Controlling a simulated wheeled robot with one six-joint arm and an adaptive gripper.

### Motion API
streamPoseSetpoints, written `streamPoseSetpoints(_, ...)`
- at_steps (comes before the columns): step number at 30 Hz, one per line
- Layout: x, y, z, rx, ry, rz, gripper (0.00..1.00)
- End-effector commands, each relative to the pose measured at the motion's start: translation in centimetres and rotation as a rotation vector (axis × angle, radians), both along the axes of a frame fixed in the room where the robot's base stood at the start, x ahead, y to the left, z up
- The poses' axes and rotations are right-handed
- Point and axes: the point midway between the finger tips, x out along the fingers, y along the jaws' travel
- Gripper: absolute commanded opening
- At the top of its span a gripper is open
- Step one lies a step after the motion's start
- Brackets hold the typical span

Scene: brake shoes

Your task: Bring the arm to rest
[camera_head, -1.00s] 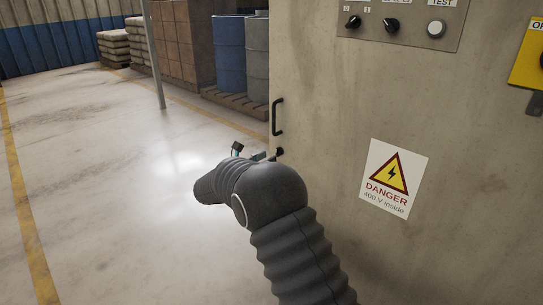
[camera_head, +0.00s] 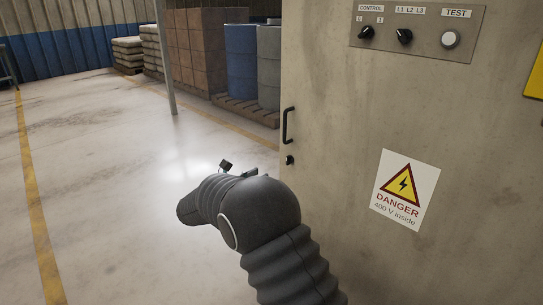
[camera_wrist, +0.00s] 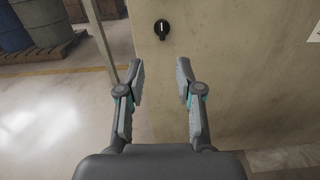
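My arm shows in the head view as a grey ribbed sleeve, bent in front of the cabinet's left edge. My gripper (camera_wrist: 158,88) shows in the wrist view with its two fingers apart and nothing between them. In the head view the fingers are mostly hidden behind the arm. Past the fingertips in the wrist view is the beige cabinet face, with a black knob (camera_wrist: 162,28) above and between the fingers. I cannot tell the gap to the cabinet exactly, but no contact shows.
The beige cabinet (camera_head: 340,130) fills the right side. It carries a black handle (camera_head: 288,126), a control panel (camera_head: 417,28) and a danger sign (camera_head: 405,190). A thin pole (camera_head: 164,60), blue and grey drums (camera_head: 242,60) and stacked boxes stand behind. Open floor (camera_head: 100,180) lies to the left.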

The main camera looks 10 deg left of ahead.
Motion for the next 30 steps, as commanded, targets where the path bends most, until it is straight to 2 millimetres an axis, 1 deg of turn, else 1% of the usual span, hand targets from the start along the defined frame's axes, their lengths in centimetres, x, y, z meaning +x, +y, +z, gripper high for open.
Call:
streamPoseSetpoints(2,0.0,0.1,-0.8,0.072,-0.009,0.003,0.35)
streamPoseSetpoints(5,-1.1,-0.9,-4.4,0.203,0.03,-0.04,0.35)
streamPoseSetpoints(6,-1.8,-1.3,-5.9,0.248,0.05,-0.063,0.35)
streamPoseSetpoints(8,-3.1,-2.2,-8.0,0.32,0.079,-0.105,0.35)
streamPoseSetpoints(9,-4.1,-2.7,-8.9,0.375,0.095,-0.137,0.35)
streamPoseSetpoints(11,-5.7,-3.8,-9.8,0.458,0.11,-0.191,0.35)
streamPoseSetpoints(13,-7.5,-5.4,-10.4,0.561,0.122,-0.267,0.35)
streamPoseSetpoints(17,-11.1,-8.7,-10.5,0.76,0.117,-0.429,0.35)
streamPoseSetpoints(20,-13.9,-11.1,-9.9,0.913,0.094,-0.562,0.35)
streamPoseSetpoints(24,-17.9,-14.2,-8.6,1.121,0.041,-0.748,0.35)
streamPoseSetpoints(30,-23.1,-17.7,-6.4,1.385,-0.061,-0.99,0.35)
